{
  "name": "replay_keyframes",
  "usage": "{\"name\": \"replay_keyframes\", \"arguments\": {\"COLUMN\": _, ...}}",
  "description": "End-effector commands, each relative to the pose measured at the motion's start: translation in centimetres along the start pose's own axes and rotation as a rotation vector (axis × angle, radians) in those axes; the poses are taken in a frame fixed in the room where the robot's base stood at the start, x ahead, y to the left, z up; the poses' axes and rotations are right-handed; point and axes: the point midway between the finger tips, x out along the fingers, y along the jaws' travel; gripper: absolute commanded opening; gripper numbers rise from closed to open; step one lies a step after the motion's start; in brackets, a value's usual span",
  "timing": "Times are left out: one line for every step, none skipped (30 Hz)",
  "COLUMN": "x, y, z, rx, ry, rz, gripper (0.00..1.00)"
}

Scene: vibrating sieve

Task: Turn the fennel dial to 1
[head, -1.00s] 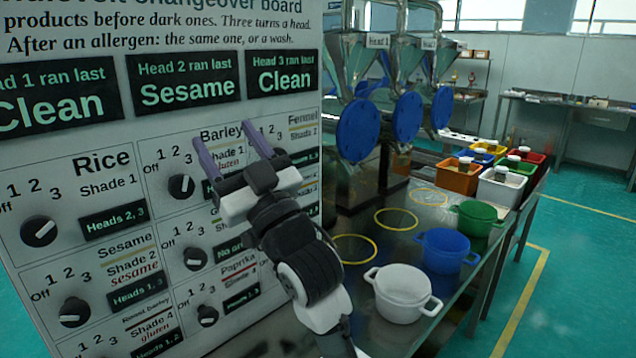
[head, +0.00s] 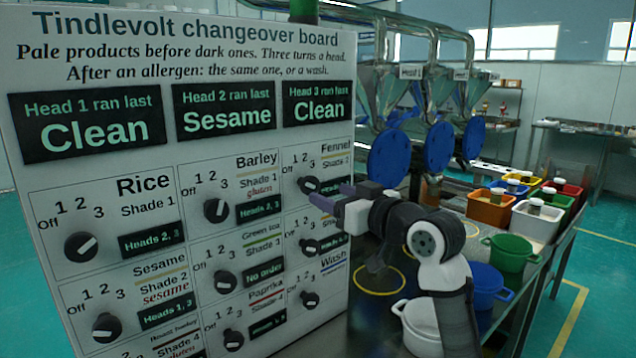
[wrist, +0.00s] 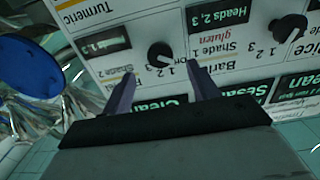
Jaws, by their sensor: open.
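The fennel dial (head: 309,184) is a black round knob in the top right of the changeover board (head: 110,175), with Off, 1, 2 and 3 around it. My gripper (head: 328,194) is open at the board's right side, its purple fingers pointing at this dial. In the wrist view, which shows the board upside down, the fennel dial (wrist: 159,55) lies just beyond and between the two fingertips of my gripper (wrist: 162,74). The fingers are apart with nothing between them. The dial's pointer is too small to read surely. My gripper partly hides the fennel label area.
The barley dial (head: 216,208) is to the left, and another dial (head: 310,246) is just below the fennel dial. Hoppers with blue discs (head: 389,158) stand behind to the right. White (head: 420,325), blue (head: 487,285) and green (head: 510,253) pots stand on the metal table.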

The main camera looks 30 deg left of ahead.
Motion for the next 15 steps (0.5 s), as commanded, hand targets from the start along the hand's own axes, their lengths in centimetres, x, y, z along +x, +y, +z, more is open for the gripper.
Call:
{"name": "replay_keyframes", "arguments": {"x": 1.1, "y": -0.1, "z": -0.3, "rx": 0.002, "ry": -0.001, "rz": -0.004, "gripper": 0.6}}
{"name": "replay_keyframes", "arguments": {"x": 1.7, "y": -0.1, "z": -0.3, "rx": 0.002, "ry": -0.001, "rz": -0.003, "gripper": 0.6}}
{"name": "replay_keyframes", "arguments": {"x": 2.4, "y": 0.0, "z": -0.3, "rx": 0.002, "ry": -0.001, "rz": -0.002, "gripper": 0.6}}
{"name": "replay_keyframes", "arguments": {"x": 2.9, "y": -0.1, "z": -0.2, "rx": 0.001, "ry": -0.001, "rz": -0.002, "gripper": 0.6}}
{"name": "replay_keyframes", "arguments": {"x": 3.3, "y": -0.1, "z": -0.2, "rx": 0.001, "ry": -0.001, "rz": -0.003, "gripper": 0.6}}
{"name": "replay_keyframes", "arguments": {"x": 3.8, "y": -0.1, "z": -0.2, "rx": 0.002, "ry": -0.001, "rz": -0.003, "gripper": 0.6}}
{"name": "replay_keyframes", "arguments": {"x": 4.2, "y": 0.0, "z": -0.2, "rx": 0.001, "ry": 0.0, "rz": -0.002, "gripper": 0.6}}
{"name": "replay_keyframes", "arguments": {"x": 4.4, "y": 0.0, "z": -0.2, "rx": 0.001, "ry": 0.001, "rz": -0.001, "gripper": 0.6}}
{"name": "replay_keyframes", "arguments": {"x": 4.8, "y": 0.0, "z": -0.2, "rx": 0.0, "ry": 0.0, "rz": -0.001, "gripper": 0.6}}
{"name": "replay_keyframes", "arguments": {"x": 5.0, "y": 0.0, "z": -0.1, "rx": 0.0, "ry": 0.0, "rz": 0.0, "gripper": 0.6}}
{"name": "replay_keyframes", "arguments": {"x": 5.1, "y": 0.0, "z": -0.1, "rx": -0.001, "ry": 0.0, "rz": 0.0, "gripper": 0.6}}
{"name": "replay_keyframes", "arguments": {"x": 5.3, "y": 0.0, "z": -0.1, "rx": -0.001, "ry": 0.0, "rz": 0.0, "gripper": 0.6}}
{"name": "replay_keyframes", "arguments": {"x": 5.4, "y": 0.0, "z": -0.1, "rx": -0.001, "ry": 0.001, "rz": 0.0, "gripper": 0.6}}
{"name": "replay_keyframes", "arguments": {"x": 5.5, "y": 0.0, "z": 0.0, "rx": -0.001, "ry": 0.001, "rz": 0.0, "gripper": 0.6}}
{"name": "replay_keyframes", "arguments": {"x": 5.5, "y": 0.0, "z": 0.0, "rx": -0.001, "ry": 0.001, "rz": 0.0, "gripper": 0.6}}
